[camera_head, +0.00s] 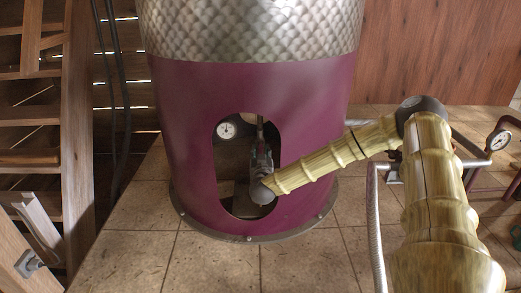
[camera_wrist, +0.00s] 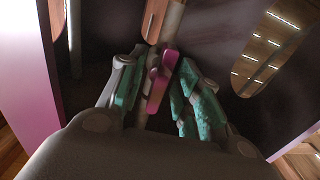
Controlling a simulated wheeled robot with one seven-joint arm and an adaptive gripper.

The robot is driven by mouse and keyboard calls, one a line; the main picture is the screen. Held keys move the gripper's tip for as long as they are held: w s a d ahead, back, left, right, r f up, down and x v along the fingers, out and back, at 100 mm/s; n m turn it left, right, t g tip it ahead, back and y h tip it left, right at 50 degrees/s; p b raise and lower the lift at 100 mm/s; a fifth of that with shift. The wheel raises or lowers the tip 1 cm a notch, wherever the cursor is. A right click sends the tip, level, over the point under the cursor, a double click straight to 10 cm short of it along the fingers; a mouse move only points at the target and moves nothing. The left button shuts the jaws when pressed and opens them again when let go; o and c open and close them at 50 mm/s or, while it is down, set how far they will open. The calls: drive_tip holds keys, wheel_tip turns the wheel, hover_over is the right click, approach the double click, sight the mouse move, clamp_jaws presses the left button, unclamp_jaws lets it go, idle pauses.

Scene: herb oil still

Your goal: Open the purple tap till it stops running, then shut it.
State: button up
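The purple tap (camera_wrist: 158,85) shows in the wrist view as a pink-purple handle on a pale upright pipe, inside the dark hollow of the still's base. My gripper (camera_wrist: 158,78) has its two teal-padded fingers spread on either side of the handle. The right finger looks close to the handle; a gap shows at the left, and I cannot tell whether either touches. In the head view my gripper (camera_head: 262,160) reaches into the cut-out of the purple still base (camera_head: 310,130), and the tap is hidden there. No running liquid is visible.
A dial gauge (camera_head: 226,129) sits inside the cut-out, left of my gripper. The cut-out's rim surrounds my wrist closely. Wooden shelving (camera_head: 75,130) stands at left, and another gauge on pipes (camera_head: 500,140) at right. The tiled floor (camera_head: 130,245) in front is clear.

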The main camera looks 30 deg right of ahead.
drive_tip(key=shift+w+d, duration=0.35)
drive_tip(key=shift+w, duration=0.2)
drive_tip(key=shift+c, duration=0.4)
clamp_jaws()
